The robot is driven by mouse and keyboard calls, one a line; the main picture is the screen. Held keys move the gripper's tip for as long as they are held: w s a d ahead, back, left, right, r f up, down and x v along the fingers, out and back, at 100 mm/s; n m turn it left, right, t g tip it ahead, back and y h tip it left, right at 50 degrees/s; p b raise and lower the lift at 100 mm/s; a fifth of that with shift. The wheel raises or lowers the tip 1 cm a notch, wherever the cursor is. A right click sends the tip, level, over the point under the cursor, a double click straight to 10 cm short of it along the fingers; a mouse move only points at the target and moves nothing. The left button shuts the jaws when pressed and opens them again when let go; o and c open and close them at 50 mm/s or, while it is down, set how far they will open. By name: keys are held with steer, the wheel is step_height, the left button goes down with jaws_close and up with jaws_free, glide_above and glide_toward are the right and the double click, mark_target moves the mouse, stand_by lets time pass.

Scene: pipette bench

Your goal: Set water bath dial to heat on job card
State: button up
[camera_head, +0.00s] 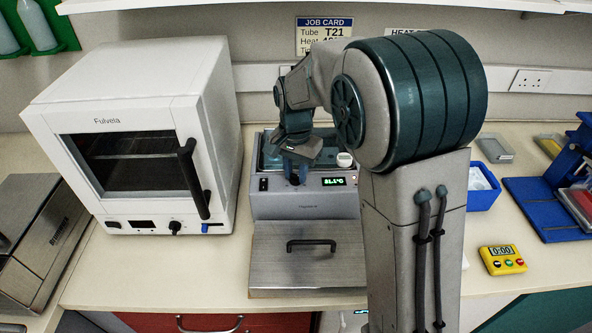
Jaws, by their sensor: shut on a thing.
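The water bath (275,207) stands mid-bench, a grey unit with an open basin on top. Its green lit display (334,181) seems to read about 31 °C, but the digits are small. My gripper (294,178) reaches down to the bath's front panel, left of the display, and is shut at the dial's place; the fingers hide the dial and its pointer. The job card (322,24) hangs on the back wall and shows "Tube T21" and a "Heat" line. My arm covers its lower part, so the heat value is not clearly readable.
A white oven (130,140) stands close on the left. A steel lid with a black handle (309,260) lies in front of the bath. To the right are a yellow timer (502,260), a blue box (482,189) and a blue rack (545,207).

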mark_target(296, 175)
steer(key=shift+r, duration=0.1)
stand_by(0.3)
steer(key=o, duration=1)
step_height(296, 175, up, 14)
steer(key=b, duration=0.1)
steer(key=s+d+f+n+t, duration=0.1)
steer(key=s+d+f+n, duration=0.2)
steer(key=s+d, duration=0.3)
steer(key=s+d+f+n+t, duration=0.2)
steer(key=s+d+f, duration=0.3)
steer(key=s, duration=1)
steer(key=shift+s+d+n, duration=0.25)
steer(key=shift+d+n, duration=0.25)
steer(key=shift+d, duration=0.55)
